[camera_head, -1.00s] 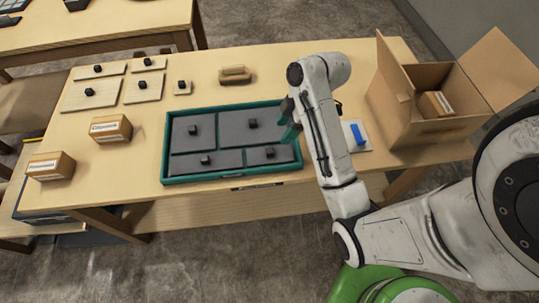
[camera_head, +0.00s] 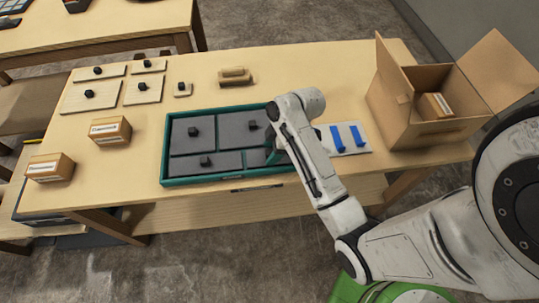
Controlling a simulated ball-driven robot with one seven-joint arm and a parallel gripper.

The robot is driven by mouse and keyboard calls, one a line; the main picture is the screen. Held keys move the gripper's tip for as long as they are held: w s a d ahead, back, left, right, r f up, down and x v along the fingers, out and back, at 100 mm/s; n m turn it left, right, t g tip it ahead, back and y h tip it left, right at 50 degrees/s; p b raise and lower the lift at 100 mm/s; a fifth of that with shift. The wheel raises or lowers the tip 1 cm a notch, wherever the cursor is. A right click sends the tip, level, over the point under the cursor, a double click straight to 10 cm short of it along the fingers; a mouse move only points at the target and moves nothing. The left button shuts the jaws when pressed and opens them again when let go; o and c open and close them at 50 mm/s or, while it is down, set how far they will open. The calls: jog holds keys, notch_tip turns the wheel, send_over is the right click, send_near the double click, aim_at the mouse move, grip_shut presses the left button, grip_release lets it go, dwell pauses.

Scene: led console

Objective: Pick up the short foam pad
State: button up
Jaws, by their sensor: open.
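A green-rimmed tray (camera_head: 177,181) on the table holds several dark grey foam pads with black knobs. The small pad at the tray's front right, which looks like the short foam pad (camera_head: 256,159), is partly covered by my arm, and its knob is hidden. A wide pad (camera_head: 215,166) lies to its left, and larger pads lie behind. My gripper (camera_head: 273,155) is open, with its green fingers low over the front right pad. Whether the fingers touch the knob cannot be told.
An open cardboard box (camera_head: 420,132) stands at the right. A white plate with blue bars (camera_head: 338,138) lies right of the tray. Wooden boards with black knobs (camera_head: 143,88), a wooden block (camera_head: 235,77) and two small boxes (camera_head: 110,130) lie at the back and left.

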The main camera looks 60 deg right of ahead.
grip_shut()
dwell(0.4)
jog(key=shift+r, duration=0.15)
